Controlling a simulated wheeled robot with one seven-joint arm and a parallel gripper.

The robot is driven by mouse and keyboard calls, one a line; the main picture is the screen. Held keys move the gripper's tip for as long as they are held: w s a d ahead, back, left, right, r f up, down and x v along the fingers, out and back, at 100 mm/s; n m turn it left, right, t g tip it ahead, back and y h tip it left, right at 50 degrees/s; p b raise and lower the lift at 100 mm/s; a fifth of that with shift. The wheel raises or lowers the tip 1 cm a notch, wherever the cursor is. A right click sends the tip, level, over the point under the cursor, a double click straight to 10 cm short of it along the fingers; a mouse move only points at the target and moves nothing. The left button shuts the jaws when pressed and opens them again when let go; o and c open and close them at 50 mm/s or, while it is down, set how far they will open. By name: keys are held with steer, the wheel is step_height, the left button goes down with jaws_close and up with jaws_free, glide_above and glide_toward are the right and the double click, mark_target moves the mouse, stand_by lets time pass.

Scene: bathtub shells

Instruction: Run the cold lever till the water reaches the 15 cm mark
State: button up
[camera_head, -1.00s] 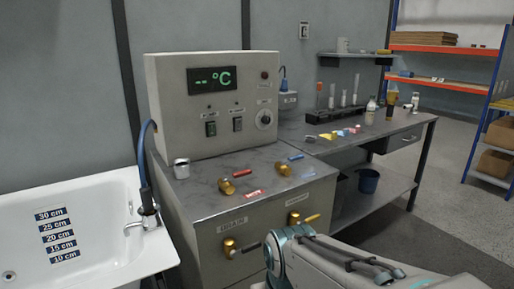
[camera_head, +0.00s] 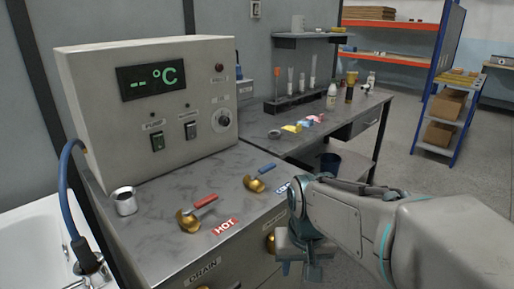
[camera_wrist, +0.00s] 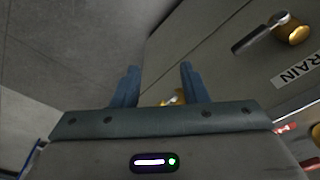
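The cold lever (camera_head: 262,171), a blue handle on a brass body, stands on the grey worktop (camera_head: 160,190). Its label is partly hidden by my arm. The red-handled hot lever (camera_head: 204,201) is nearer, to its left. Only part of the white bathtub (camera_head: 25,250) shows at the left edge; its depth marks and any water are out of view. My gripper (camera_head: 305,272) hangs in front of the cabinet, below and right of the cold lever. In the wrist view its fingers (camera_wrist: 159,68) are spread and empty, with a brass fitting (camera_wrist: 174,98) partly visible beyond them.
The control box (camera_head: 150,100) shows "-- °C". The drain lever (camera_wrist: 268,32) is on the cabinet front. A side bench (camera_head: 350,112) holds bottles and tubes. Open floor lies right.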

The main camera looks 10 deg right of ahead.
steer(key=w+a+r+m+p, duration=0.1)
steer(key=w+r+m+p, duration=0.4)
steer(key=w+r+p, duration=0.95)
step_height(320, 180, up, 6)
steer(key=m+g+p, duration=0.2)
steer(key=m+p, duration=0.2)
steer(key=p, duration=0.3)
glide_above(265, 168)
step_height(265, 168, down, 13)
steer(key=p, duration=0.3)
steer(key=shift+f, duration=0.1)
jaws_close()
